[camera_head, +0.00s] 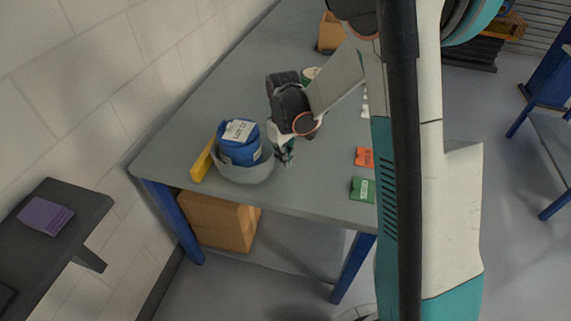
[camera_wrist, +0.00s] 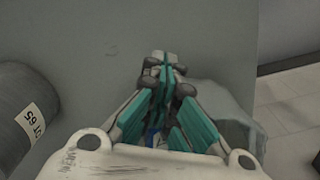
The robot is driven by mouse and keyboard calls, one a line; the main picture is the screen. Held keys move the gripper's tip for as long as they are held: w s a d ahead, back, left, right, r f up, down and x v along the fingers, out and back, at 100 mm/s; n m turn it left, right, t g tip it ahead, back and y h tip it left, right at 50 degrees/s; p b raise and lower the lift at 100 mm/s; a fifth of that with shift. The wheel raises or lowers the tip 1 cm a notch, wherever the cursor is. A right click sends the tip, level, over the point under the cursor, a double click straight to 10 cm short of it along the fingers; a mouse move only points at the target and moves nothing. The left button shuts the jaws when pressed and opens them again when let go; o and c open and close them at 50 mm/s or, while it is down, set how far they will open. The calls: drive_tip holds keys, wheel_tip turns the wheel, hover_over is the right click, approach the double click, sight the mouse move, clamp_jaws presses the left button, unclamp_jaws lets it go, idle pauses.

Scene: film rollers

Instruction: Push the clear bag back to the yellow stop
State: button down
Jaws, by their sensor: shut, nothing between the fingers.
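The clear bag (camera_head: 244,173) looks greyish and see-through, and stands near the table's front left corner with a blue body (camera_head: 238,146) labelled LOT in or behind it. The yellow stop (camera_head: 203,161) is a bar just left of it, with little or no visible gap. My gripper (camera_head: 286,157) is low over the table at the bag's right side; I cannot tell whether it touches. In the wrist view my gripper (camera_wrist: 165,68) is shut and empty, with a translucent bag-like shape (camera_wrist: 228,102) to its right, partly hidden by the fingers.
The grey table (camera_head: 320,185) has orange (camera_head: 364,157) and green (camera_head: 362,189) cards on the right. A dark grey roll (camera_wrist: 22,110) with a white label is left of my gripper in the wrist view. A cardboard box (camera_head: 218,220) is under the table. A wall runs along the left.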

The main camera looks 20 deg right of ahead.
drive_tip(key=shift+w+a, duration=0.45)
drive_tip(key=shift+a, duration=0.25)
drive_tip(key=shift+s+d, duration=0.6)
drive_tip(key=shift+d, duration=0.25)
drive_tip(key=shift+s+d, duration=0.55)
drive_tip(key=shift+d, duration=0.3)
drive_tip(key=s+a+r+m+t, duration=0.1)
drive_tip(key=s+r+t, duration=0.1)
drive_tip(key=s+r, duration=0.35)
drive_tip(key=s+r+m+t, duration=0.1)
drive_tip(key=s+r, duration=0.2)
drive_tip(key=r, duration=0.6)
drive_tip(key=s+a+r+m+t, duration=0.1)
drive_tip(key=s+r+m+t, duration=0.2)
drive_tip(key=s, duration=0.9)
drive_tip(key=shift+s+r+t, duration=0.4)
drive_tip(key=shift+r+t, duration=0.2)
drive_tip(key=shift+r, duration=0.45)
